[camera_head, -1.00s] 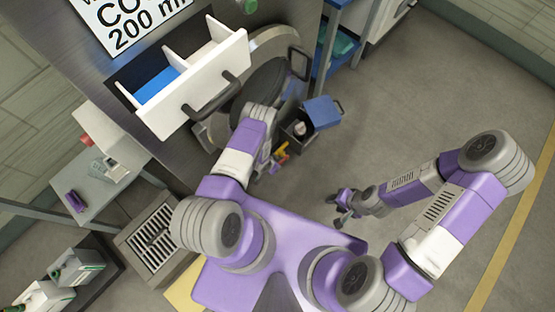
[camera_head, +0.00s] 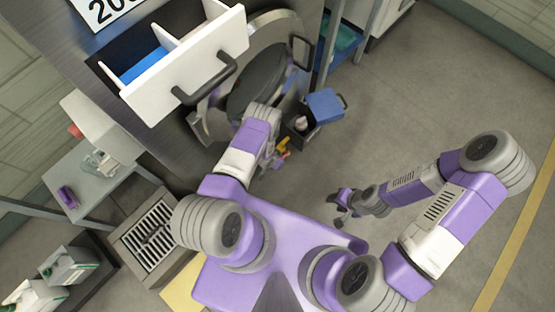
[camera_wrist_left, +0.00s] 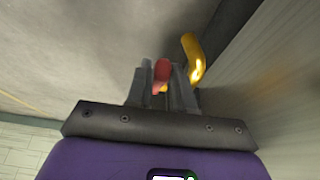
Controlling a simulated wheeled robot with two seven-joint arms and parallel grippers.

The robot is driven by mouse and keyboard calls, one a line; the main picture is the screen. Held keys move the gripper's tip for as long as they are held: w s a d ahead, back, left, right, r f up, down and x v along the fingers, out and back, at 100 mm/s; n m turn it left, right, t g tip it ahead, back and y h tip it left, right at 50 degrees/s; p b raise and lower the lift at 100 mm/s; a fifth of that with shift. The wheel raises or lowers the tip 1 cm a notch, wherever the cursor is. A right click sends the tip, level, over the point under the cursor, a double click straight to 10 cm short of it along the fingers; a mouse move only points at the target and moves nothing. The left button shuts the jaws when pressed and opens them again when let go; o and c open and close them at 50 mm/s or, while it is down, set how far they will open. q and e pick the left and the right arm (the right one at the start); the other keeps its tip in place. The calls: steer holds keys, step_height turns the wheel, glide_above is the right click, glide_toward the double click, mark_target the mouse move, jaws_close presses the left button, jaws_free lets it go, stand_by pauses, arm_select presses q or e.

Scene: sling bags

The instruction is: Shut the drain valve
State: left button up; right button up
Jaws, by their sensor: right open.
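The drain valve shows in the left wrist view as a red handle (camera_wrist_left: 161,72) beside a bent yellow pipe (camera_wrist_left: 194,58), low on the metal machine. In the head view the yellow part (camera_head: 284,145) is small and partly hidden by my left arm. My left gripper (camera_wrist_left: 163,88) is at the valve, with the red handle between its fingers. I cannot tell whether the fingers press on it. My right gripper (camera_head: 343,208) is open and empty above the floor, away from the machine.
A white drawer (camera_head: 190,70) with a dark handle juts from the machine above my left arm. A round dark door (camera_head: 258,80) stands beside it. A floor grate (camera_head: 152,238) lies left. The floor at right is clear.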

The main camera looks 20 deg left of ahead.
mark_target(283, 156)
arm_select(q)
jaws_close()
steer(key=shift+r, duration=0.1)
steer(key=shift+w+d+r+g+y, duration=0.15)
steer(key=shift+w+r+g+y, duration=0.25)
steer(key=shift+g, duration=0.4)
steer(key=shift+w+d+r+g+y, duration=0.1)
steer(key=shift+w+r+g+y, duration=0.1)
steer(key=shift+w+r+g, duration=0.45)
steer(key=shift+w+d+r+g+y, duration=0.2)
steer(key=shift+w+r+g+y, duration=0.1)
steer(key=shift+g, duration=0.6)
steer(key=shift+w+d+r+g+y, duration=0.2)
steer(key=shift+g+y, duration=0.1)
steer(key=shift+g, duration=0.55)
steer(key=o, duration=0.6)
jaws_free()
